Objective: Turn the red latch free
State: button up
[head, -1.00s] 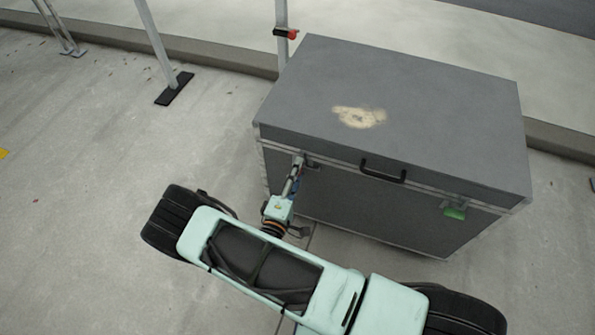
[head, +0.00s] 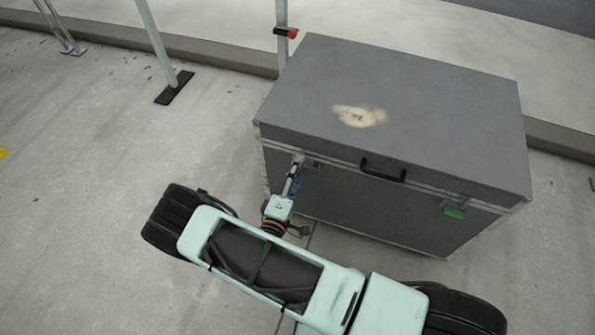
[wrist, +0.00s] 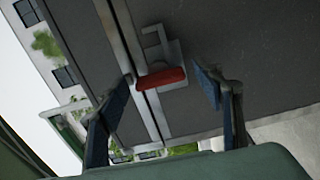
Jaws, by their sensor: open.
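The red latch (wrist: 161,78) sits on a metal plate on the grey case, across the case's metal edging, in the wrist view. My gripper (wrist: 163,88) is open, with one finger on each side of the latch and a gap to it on both sides. In the head view my gripper (head: 293,178) is at the left part of the case's front face, and the red latch is hidden there behind it. The grey case (head: 420,105) has its lid down.
A black handle (head: 383,171) is at the middle of the case front. A green latch (head: 454,212) is at the right. A metal post (head: 282,45) with a red-and-black clamp stands behind the case.

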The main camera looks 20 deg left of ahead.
jog(key=s, duration=1.2)
jog(key=shift+a, duration=0.45)
jog(key=shift+r, duration=0.1)
